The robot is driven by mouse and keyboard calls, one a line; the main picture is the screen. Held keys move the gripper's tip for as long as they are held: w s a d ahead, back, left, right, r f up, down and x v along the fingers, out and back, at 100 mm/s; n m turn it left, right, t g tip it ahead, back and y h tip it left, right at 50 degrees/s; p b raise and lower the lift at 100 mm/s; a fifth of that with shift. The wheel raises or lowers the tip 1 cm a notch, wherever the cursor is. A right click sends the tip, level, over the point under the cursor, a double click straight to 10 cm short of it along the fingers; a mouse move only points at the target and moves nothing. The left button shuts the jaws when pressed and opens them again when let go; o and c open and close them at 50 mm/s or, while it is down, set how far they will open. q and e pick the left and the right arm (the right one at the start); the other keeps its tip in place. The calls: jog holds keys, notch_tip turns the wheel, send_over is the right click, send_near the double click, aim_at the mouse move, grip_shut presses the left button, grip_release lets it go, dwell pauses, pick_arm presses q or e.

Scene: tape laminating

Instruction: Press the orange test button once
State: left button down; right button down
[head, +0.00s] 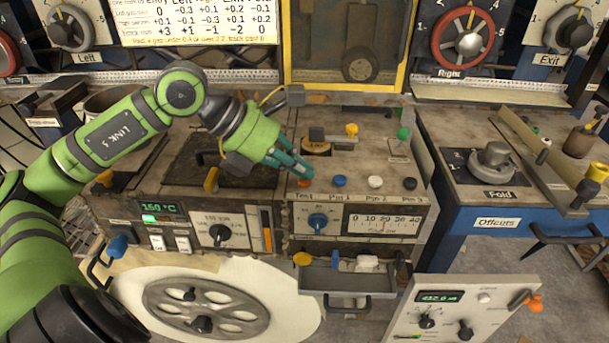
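The orange test button (304,183) sits at the front left edge of the middle console's top, above a label that appears to read "Test". A blue button (339,181), a white button (375,181) and a black button (410,183) stand in a row to its right. My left gripper (304,172) reaches in from the left. Its teal fingers point down to the right, with their tips close together just above the orange button. They partly overlap it in the picture, and I cannot tell whether they touch it. My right gripper is not in view.
On the console behind the buttons are a round brown-topped part (316,149), a yellow knob (351,130) and a green knob (403,133). A dial meter (386,223) and a blue knob (318,221) are on the front. A grey tray (348,281) sticks out below.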

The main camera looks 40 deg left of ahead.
aim_at(300, 181)
pick_arm(q)
jog(key=shift+r+p, duration=0.55)
jog(key=shift+r, duration=0.35)
jog(key=shift+r, duration=0.1)
notch_tip(300, 181, up, 5)
jog(key=p, duration=0.4)
jog(key=shift+f, duration=0.2)
dwell(0.4)
